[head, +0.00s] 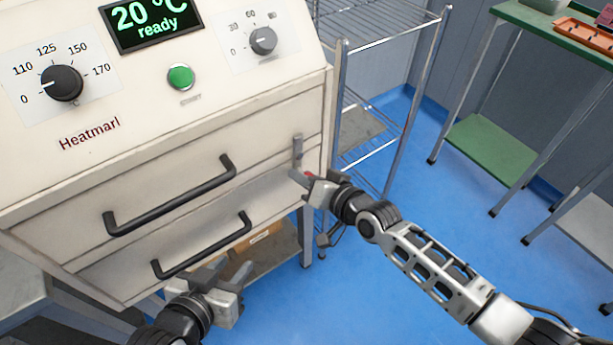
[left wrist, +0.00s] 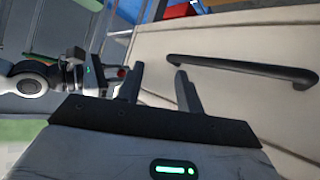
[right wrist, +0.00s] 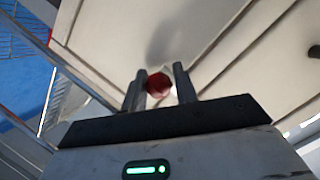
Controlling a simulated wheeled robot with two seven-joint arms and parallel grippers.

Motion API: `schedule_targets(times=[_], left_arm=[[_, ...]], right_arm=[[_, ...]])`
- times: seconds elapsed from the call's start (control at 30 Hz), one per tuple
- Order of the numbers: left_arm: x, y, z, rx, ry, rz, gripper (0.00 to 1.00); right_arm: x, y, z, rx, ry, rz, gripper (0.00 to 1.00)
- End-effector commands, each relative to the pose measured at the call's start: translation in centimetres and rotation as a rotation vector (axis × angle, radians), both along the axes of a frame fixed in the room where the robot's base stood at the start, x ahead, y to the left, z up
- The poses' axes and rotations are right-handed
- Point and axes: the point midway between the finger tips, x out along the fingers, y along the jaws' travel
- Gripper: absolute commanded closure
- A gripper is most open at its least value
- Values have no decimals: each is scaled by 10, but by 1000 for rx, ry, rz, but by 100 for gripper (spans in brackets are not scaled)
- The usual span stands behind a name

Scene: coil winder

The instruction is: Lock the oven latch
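The oven (head: 60,165) has a latch at its right edge: an upright metal bar (head: 297,150) with a red knob (head: 309,174) below it. My right gripper (head: 306,181) is at the knob. In the right wrist view the red knob (right wrist: 158,85) shows between the open fingertips (right wrist: 160,75), nearer the left finger, with a gap on the right. Contact cannot be told. My left gripper (head: 240,272) is open and empty, below the lower drawer handle. The left wrist view shows its spread fingers (left wrist: 158,80) and the red knob (left wrist: 122,73) farther off.
Two black bar handles, an upper one (head: 170,200) and a lower one (head: 205,250), stick out from the oven front. A wire shelf (head: 375,130) stands just right of the oven. A green-topped table (head: 560,35) is at the back right. Blue floor (head: 450,230) lies open between.

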Motion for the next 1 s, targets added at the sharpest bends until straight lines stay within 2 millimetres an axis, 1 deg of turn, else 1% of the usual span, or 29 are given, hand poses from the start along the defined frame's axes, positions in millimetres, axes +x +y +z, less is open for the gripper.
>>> schedule_targets(times=[0.17,0.3,0.43,0.57,0.6,0.63,0.67,1.0], left_arm=[[0,0,1,1,0,1,64],[-1,1,6,12,6,0,64],[-3,2,-1,21,16,-1,64],[-3,2,-1,20,16,0,64],[-3,2,-1,19,16,-1,64],[-3,2,-1,19,16,-1,64],[-3,2,-1,19,16,-1,64],[-1,2,3,18,10,-2,64]], right_arm=[[0,-1,0,-4,-2,-2,94],[2,-4,3,-66,-46,-4,94],[3,-5,0,-87,-63,-3,94],[3,-5,0,-85,-62,-4,94],[4,-5,0,-85,-62,-4,63],[4,-5,0,-85,-62,-4,55],[3,-5,0,-85,-62,-4,53],[0,-7,1,-86,-61,-1,53]])
